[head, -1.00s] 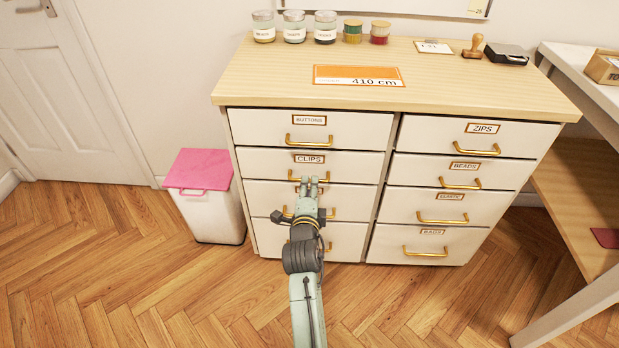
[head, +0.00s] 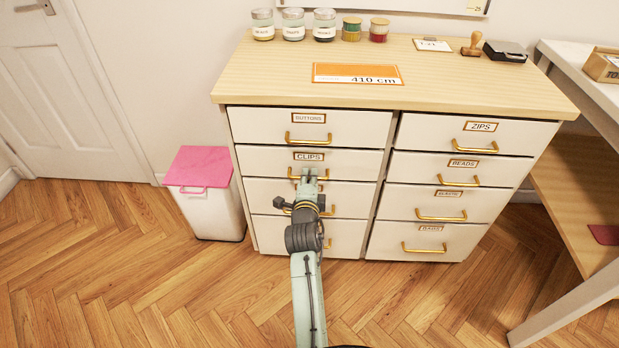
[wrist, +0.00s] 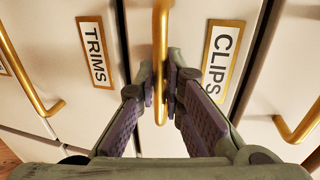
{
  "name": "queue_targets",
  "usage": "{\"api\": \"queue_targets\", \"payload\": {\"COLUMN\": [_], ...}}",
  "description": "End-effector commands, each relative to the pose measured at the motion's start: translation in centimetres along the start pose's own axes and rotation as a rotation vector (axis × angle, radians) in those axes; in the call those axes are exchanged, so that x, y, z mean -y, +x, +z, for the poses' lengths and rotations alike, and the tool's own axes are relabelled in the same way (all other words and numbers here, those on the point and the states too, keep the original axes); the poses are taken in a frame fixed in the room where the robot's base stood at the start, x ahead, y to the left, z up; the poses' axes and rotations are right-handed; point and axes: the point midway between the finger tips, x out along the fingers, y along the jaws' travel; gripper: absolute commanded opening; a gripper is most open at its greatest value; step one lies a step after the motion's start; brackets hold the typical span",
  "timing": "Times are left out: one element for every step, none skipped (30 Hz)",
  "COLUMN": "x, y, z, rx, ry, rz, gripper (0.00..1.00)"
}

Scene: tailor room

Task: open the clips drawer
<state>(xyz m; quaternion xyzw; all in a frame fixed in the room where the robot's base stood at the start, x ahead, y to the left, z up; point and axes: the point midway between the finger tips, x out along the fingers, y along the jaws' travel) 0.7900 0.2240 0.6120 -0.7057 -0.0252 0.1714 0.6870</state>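The clips drawer (head: 262,160) is second from the top in the left column of the cabinet, and its front looks flush with its neighbours. Its brass handle (wrist: 160,50) runs up the middle of the wrist view, left of the CLIPS label (wrist: 222,60). My gripper (head: 309,172) is at this handle in the head view and hides much of it. In the wrist view its two fingertips (wrist: 160,88) are drawn in close on either side of the bar, with the bar between the pads.
The buttons drawer (head: 260,125) is above, its handle (wrist: 297,125) near. The trims drawer (head: 262,192) is below, with its own handle (wrist: 30,75). A pink-lidded bin (head: 205,200) stands left of the cabinet. Open wooden floor (head: 150,290) lies in front.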

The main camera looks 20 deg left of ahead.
Motion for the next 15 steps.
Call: {"api": "queue_targets", "payload": {"x": [0.00, 0.00, 0.00, 0.00, 0.00, 0.00, 0.00, 0.00, 0.00, -0.01, -0.01, -0.01, -0.01, -0.01, -0.01], "y": [-0.01, -0.01, -0.01, -0.01, -0.01, -0.01, -0.01, -0.01, -0.01, -0.01, -0.01, -0.01, -0.01, -0.01, -0.01], "z": [0.00, 0.00, 0.00, 0.00, 0.00, 0.00, 0.00, 0.00, 0.00, 0.00, 0.00, 0.00, 0.00, -0.01, -0.01], "rx": [0.000, 0.000, 0.000, 0.000, 0.000, 0.000, 0.000, 0.000, 0.000, 0.000, 0.000, 0.000, 0.000, 0.000, 0.000], "ry": [0.000, 0.000, 0.000, 0.000, 0.000, 0.000, 0.000, 0.000, 0.000, 0.000, 0.000, 0.000, 0.000, 0.000, 0.000], "rz": [0.000, 0.000, 0.000, 0.000, 0.000, 0.000, 0.000, 0.000, 0.000, 0.000, 0.000, 0.000, 0.000, 0.000, 0.000], "gripper": [0.04, 0.02, 0.00, 0.00, 0.00, 0.00, 0.00, 0.00, 0.00, 0.00, 0.00, 0.00, 0.00, 0.00, 0.00]}}
